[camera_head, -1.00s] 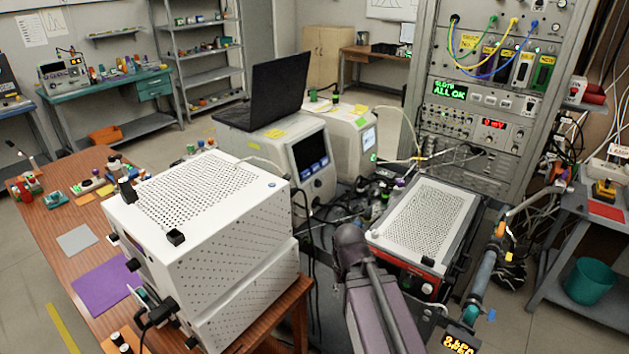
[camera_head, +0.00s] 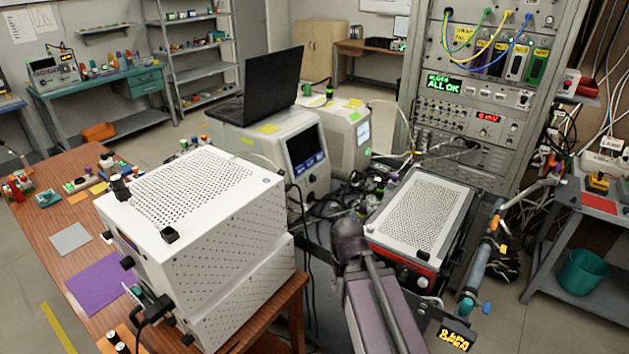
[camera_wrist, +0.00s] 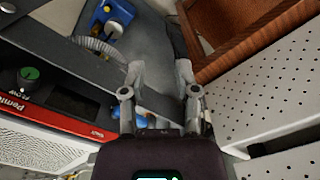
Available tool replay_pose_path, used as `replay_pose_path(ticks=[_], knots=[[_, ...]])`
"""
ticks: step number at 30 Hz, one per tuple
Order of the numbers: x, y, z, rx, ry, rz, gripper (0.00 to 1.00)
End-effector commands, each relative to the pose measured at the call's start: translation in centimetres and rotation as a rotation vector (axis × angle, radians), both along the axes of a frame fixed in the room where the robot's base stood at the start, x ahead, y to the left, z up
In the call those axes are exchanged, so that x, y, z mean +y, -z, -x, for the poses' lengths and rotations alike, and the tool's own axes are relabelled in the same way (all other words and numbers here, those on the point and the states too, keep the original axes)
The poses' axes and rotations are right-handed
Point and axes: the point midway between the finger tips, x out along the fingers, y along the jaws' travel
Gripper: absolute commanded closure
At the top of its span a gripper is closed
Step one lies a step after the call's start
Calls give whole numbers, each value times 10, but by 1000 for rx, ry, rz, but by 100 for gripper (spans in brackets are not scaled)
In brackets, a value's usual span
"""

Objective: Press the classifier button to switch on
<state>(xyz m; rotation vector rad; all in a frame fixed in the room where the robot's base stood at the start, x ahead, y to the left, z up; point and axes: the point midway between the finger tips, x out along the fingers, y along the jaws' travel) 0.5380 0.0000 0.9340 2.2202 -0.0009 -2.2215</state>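No label that I can read names the classifier, and I cannot tell which part is its button. A low instrument (camera_head: 452,193) with a perforated pale lid and a red-edged front stands right of my arm. In the wrist view its red front panel (camera_wrist: 52,117) shows at left, with partly legible lettering, a dark display and a green-capped knob (camera_wrist: 28,75). My gripper (camera_wrist: 160,75) is open and empty, its fingers pointing between this instrument and a white perforated housing (camera_wrist: 275,105). No contact is visible. In the head view the gripper is hidden behind my arm.
Stacked white perforated boxes (camera_head: 205,215) stand on the wooden table (camera_head: 50,245) at left. A grey instrument with a screen (camera_head: 304,150) carries a laptop (camera_head: 270,85). The rack (camera_head: 480,95) shows "ALL OK". A blue object (camera_wrist: 112,18) and ribbed hose (camera_wrist: 98,46) lie beyond my gripper.

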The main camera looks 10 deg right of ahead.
Motion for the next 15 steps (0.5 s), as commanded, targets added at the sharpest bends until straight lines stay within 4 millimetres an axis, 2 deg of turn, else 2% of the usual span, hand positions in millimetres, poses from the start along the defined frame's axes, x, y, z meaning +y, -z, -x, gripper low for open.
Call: replay_pose_path(ticks=[2,5,6,15], knots=[[0,0,0,0,0,0,60],[0,0,0,0,0,0,87],[0,0,0,0,0,0,99],[0,0,0,0,0,0,100]])
